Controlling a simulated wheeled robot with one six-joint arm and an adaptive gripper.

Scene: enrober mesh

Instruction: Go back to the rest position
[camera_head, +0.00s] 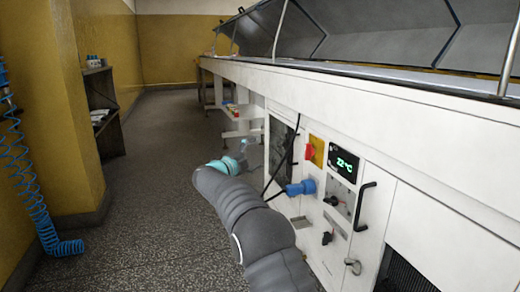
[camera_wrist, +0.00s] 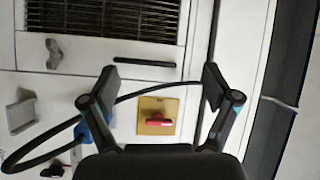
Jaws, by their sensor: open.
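My gripper (camera_wrist: 158,82) is open and empty in the wrist view, its two fingers spread apart. Between and beyond the fingers is the white front of the machine, with a red switch (camera_wrist: 158,122) on a yellow plate. In the head view my grey arm reaches forward along the machine front (camera_head: 312,170). The gripper's fingers cannot be made out there. The red switch on its yellow plate (camera_head: 317,148) also shows in the head view, to the right of my arm.
A display (camera_head: 344,165) reads 22 °C. A blue plug (camera_head: 300,188) with a black cable (camera_head: 283,165) sticks out near my arm. Black handles (camera_head: 362,205) stand out from the panel. A blue coiled hose (camera_head: 35,200) hangs at the left. The speckled floor (camera_head: 150,190) is clear along the aisle.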

